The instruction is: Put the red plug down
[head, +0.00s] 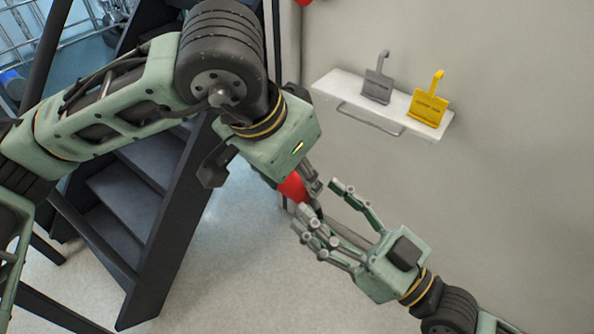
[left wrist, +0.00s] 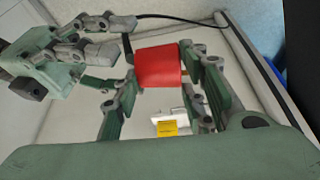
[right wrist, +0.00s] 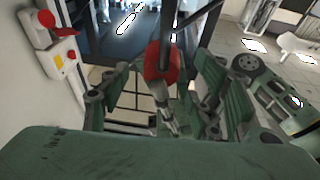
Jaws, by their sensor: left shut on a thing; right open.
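The red plug (head: 294,187) is held in my left gripper (head: 301,183), in mid-air in front of the wall. In the left wrist view the red plug (left wrist: 160,66) sits between the fingers of my left gripper (left wrist: 158,85), with a dark cable running off it. My right gripper (head: 318,209) is open, close below and right of the plug. In the right wrist view the red plug (right wrist: 160,63) shows between and beyond the open fingers of my right gripper (right wrist: 155,100). Whether the right fingers touch the plug or its cable is unclear.
A white wall shelf (head: 333,84) holds a grey tag holder (head: 378,86) and a yellow tag holder (head: 428,106). Dark steps (head: 130,190) stand at the left. A wall box with red knobs (right wrist: 62,58) shows in the right wrist view. Bare floor lies below.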

